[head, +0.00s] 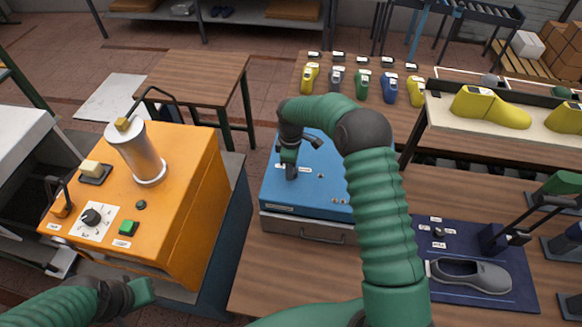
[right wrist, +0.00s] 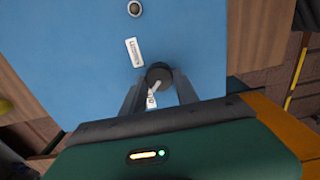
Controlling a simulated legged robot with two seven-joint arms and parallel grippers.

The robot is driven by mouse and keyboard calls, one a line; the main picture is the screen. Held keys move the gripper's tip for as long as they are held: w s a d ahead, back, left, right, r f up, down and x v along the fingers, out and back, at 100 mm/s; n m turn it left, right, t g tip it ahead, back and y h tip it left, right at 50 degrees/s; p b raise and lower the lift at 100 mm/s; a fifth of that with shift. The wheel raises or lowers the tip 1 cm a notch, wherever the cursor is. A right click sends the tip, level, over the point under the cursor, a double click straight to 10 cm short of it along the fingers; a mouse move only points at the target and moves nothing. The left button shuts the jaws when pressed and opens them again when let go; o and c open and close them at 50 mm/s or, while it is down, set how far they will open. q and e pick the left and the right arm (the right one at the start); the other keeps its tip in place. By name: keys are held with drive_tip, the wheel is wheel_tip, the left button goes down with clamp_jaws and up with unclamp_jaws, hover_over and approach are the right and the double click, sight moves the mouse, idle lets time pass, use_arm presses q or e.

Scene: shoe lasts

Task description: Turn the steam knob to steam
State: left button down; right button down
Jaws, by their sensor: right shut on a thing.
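A black knob (right wrist: 158,76) with a pale pointer mark is on the top of a blue box (head: 320,180). My right gripper (head: 291,172) reaches down onto this box. In the right wrist view its two fingers are shut on the knob from both sides. A white label (right wrist: 134,52) lies beside the knob, but its words are too small to read. In the head view the gripper hides the knob. My left gripper (head: 142,292) is low at the left, clear of the box; its jaws do not show clearly.
An orange machine (head: 190,190) with a metal cylinder (head: 137,155), a dial knob (head: 92,217) and a green button (head: 128,228) stands left of the blue box. A dark blue panel (head: 420,270) with a grey shoe (head: 470,275) is at right. Coloured shoe lasts (head: 389,87) stand behind.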

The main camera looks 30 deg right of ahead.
drive_tip(key=shift+d, duration=0.1)
drive_tip(key=m+b, duration=0.1)
drive_tip(key=m, duration=0.2)
drive_tip(key=shift+f+m+b, duration=0.1)
drive_tip(key=shift+m+b, duration=0.2)
drive_tip(key=m+b, duration=0.1)
drive_tip(key=m, duration=0.3)
drive_tip(key=shift+m, duration=0.3)
drive_tip(key=m+b, duration=0.1)
drive_tip(key=m, duration=0.4)
drive_tip(key=shift+s, duration=0.1)
drive_tip(key=shift+m, duration=2.4)
drive_tip(key=shift+s+f, duration=0.1)
drive_tip(key=c, duration=1)
unclamp_jaws()
drive_tip(key=shift+o, duration=0.4)
